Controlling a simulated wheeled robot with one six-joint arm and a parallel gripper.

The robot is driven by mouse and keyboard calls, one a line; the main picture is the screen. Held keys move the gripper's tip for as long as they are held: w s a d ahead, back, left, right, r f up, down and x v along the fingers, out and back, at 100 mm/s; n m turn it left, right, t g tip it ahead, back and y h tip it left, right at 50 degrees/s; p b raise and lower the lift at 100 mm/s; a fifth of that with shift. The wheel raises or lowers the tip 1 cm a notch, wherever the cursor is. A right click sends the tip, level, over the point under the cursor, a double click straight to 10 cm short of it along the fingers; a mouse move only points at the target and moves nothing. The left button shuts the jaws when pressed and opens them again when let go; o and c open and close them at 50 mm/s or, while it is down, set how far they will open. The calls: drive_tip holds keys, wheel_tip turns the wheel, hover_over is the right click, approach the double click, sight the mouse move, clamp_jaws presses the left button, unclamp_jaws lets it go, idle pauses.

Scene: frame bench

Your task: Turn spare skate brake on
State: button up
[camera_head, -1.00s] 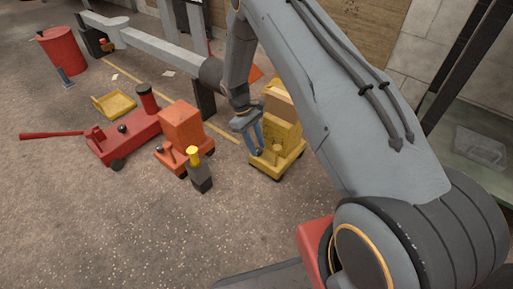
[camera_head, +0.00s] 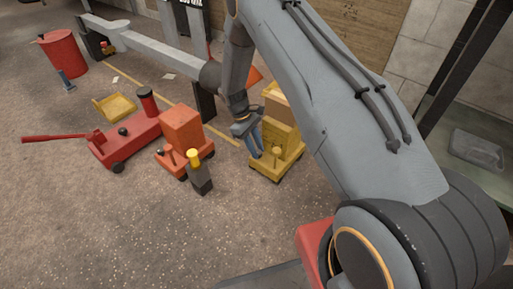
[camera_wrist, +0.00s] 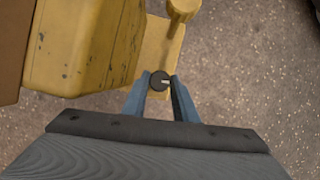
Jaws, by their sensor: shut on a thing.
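A yellow skate (camera_head: 290,157) with a yellow upright block and a yellow knobbed post (camera_head: 277,152) stands right of the middle in the head view. The wrist view shows the skate's yellow block (camera_wrist: 80,45) and its post (camera_wrist: 181,10). My gripper (camera_head: 256,154) points down at the skate's left side. In the wrist view my gripper (camera_wrist: 160,84) has its blue fingers closed around a small dark round knob (camera_wrist: 158,80) with a light mark pointing right. The knob is at the corner of the skate's base. In the head view the fingers hide it.
An orange skate (camera_head: 181,130) and a dark post with a yellow top (camera_head: 200,178) stand to the left. Further left are a red jack (camera_head: 130,138) with a long handle, a yellow tray (camera_head: 114,106) and a red drum (camera_head: 62,52). The front floor is clear.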

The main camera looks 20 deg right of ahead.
drive_tip(key=n+p, duration=0.1)
drive_tip(key=n+t+p, duration=0.1)
drive_tip(key=n, duration=0.1)
drive_tip(key=n+h+p, duration=0.1)
drive_tip(key=shift+s+a+r+p, duration=0.15)
drive_tip(key=shift+s+p, duration=0.1)
drive_tip(key=shift+p, duration=0.15)
drive_tip(key=n+t+p, duration=0.1)
drive_tip(key=n+p, duration=0.1)
drive_tip(key=n+t+p, duration=0.1)
drive_tip(key=n+p, duration=0.1)
drive_tip(key=shift+s+n+h, duration=0.15)
drive_tip(key=shift+n+h, duration=0.15)
drive_tip(key=shift+n, duration=0.1)
drive_tip(key=n+t+p, duration=0.2)
drive_tip(key=n+p, duration=0.2)
drive_tip(key=n, duration=0.1)
drive_tip(key=shift+s+p, duration=0.15)
drive_tip(key=shift+p, duration=0.25)
drive_tip(key=shift+n+t+y+p, duration=0.4)
drive_tip(key=shift+n+p, duration=0.7)
drive_tip(key=shift+p, duration=0.1)
drive_tip(key=o, duration=0.8)
